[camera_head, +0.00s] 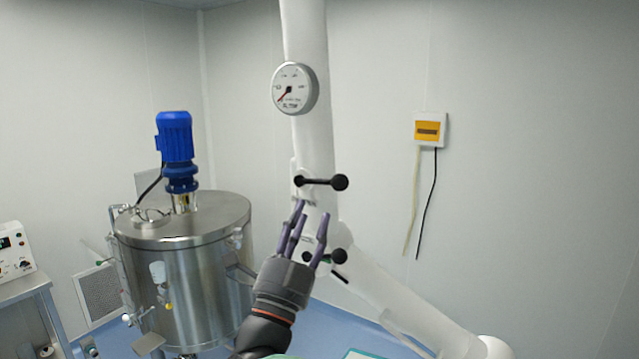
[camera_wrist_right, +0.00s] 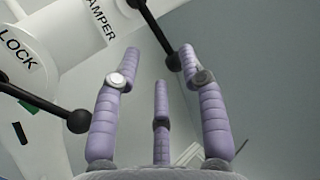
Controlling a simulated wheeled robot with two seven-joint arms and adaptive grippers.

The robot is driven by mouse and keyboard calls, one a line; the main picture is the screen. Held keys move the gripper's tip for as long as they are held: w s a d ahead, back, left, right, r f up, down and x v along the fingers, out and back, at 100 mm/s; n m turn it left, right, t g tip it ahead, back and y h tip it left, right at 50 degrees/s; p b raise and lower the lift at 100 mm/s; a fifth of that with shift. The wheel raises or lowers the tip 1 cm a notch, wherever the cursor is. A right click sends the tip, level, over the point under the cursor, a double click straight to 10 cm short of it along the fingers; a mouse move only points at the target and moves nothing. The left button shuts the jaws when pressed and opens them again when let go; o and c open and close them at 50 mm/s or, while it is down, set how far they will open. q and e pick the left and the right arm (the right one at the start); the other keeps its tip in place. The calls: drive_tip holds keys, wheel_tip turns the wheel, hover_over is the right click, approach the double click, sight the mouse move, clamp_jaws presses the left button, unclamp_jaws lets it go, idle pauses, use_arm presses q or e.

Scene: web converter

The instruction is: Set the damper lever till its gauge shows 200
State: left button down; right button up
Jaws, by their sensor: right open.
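The round gauge (camera_head: 294,89) sits high on the white pipe, its red needle pointing to the lower left; its numbers are too small to read. Below it, the damper lever (camera_head: 320,182) points right, roughly level, ending in a black ball knob. It also shows in the wrist view (camera_wrist_right: 156,35) beside a DAMPER label. My right gripper (camera_head: 308,222) is open, fingers pointing up, below that lever. In the wrist view the damper knob appears beside the right finger's tip; contact cannot be told. My left gripper is out of view.
A second black lever (camera_head: 325,257), marked LOCK in the wrist view (camera_wrist_right: 40,103), sits lower on the pipe, close to my right fingers. A steel tank (camera_head: 190,280) with a blue motor (camera_head: 175,140) stands left. A wall box (camera_head: 430,129) with hanging cables is at right.

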sight(319, 183)
drive_tip(key=p+x, duration=0.2)
drive_tip(key=x, duration=0.5)
drive_tip(key=shift+w+f, duration=0.1)
drive_tip(key=shift+w+d, duration=0.1)
drive_tip(key=shift+w, duration=0.05)
clamp_jaws()
